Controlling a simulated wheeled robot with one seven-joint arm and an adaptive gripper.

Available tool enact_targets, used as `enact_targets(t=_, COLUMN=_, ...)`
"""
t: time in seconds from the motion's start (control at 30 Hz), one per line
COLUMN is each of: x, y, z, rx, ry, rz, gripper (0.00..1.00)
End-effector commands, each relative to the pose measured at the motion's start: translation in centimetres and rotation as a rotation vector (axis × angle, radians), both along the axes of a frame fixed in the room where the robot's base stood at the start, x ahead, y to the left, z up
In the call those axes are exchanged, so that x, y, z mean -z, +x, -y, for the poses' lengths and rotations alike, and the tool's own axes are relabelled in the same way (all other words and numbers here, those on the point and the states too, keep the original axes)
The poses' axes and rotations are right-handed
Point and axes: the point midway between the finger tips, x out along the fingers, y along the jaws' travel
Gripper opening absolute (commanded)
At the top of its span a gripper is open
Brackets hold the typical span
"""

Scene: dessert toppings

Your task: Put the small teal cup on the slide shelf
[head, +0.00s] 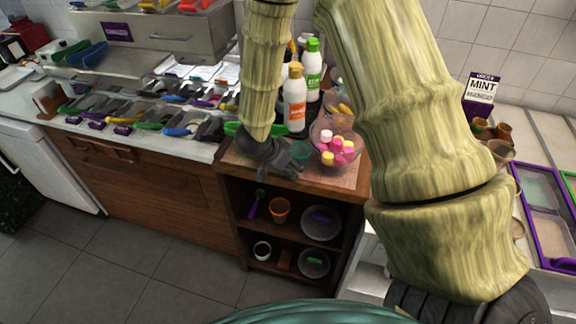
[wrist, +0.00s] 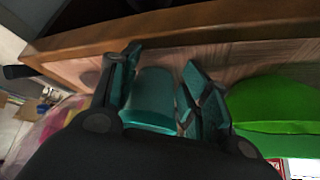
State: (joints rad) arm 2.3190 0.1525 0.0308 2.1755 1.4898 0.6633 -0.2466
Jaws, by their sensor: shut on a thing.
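The small teal cup (head: 300,149) stands on the wooden top of the shelf unit, partly hidden by my gripper (head: 293,164) in the head view. In the wrist view the teal cup (wrist: 153,92) sits between the two dark teal fingers of my gripper (wrist: 162,78), which is shut on it. I cannot tell whether the cup touches the wood. The wooden shelf unit (head: 229,200) has open compartments below; I cannot tell which part is the slide shelf. Its upper compartment holds an orange cup (head: 279,209) and a clear bowl (head: 320,222).
A glass bowl of pink, yellow and white sweets (head: 336,141) stands right of the cup. Orange-labelled (head: 295,98) and green-labelled (head: 312,68) bottles stand behind. A green object (wrist: 275,105) lies close to the gripper in the wrist view.

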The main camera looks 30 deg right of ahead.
Motion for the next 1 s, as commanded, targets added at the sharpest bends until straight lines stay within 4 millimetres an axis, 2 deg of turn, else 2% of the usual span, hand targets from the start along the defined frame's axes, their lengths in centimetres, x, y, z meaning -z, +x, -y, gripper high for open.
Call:
enact_targets(t=0.03, x=0.6, y=-0.34, z=-0.21, rx=-0.002, ry=0.007, rz=-0.008, gripper=0.28)
enact_targets(t=0.3, x=1.36, y=-0.6, z=-0.36, rx=-0.004, ry=0.012, rz=-0.014, gripper=0.28)
enact_targets(t=0.33, x=1.41, y=-0.63, z=-0.38, rx=-0.003, ry=0.012, rz=-0.015, gripper=0.52)
enact_targets(t=0.43, x=1.48, y=-0.68, z=-0.47, rx=-0.004, ry=0.013, rz=-0.016, gripper=0.69)
enact_targets(t=1.0, x=0.98, y=-0.41, z=-0.12, rx=-0.001, ry=0.007, rz=-0.008, gripper=0.69)
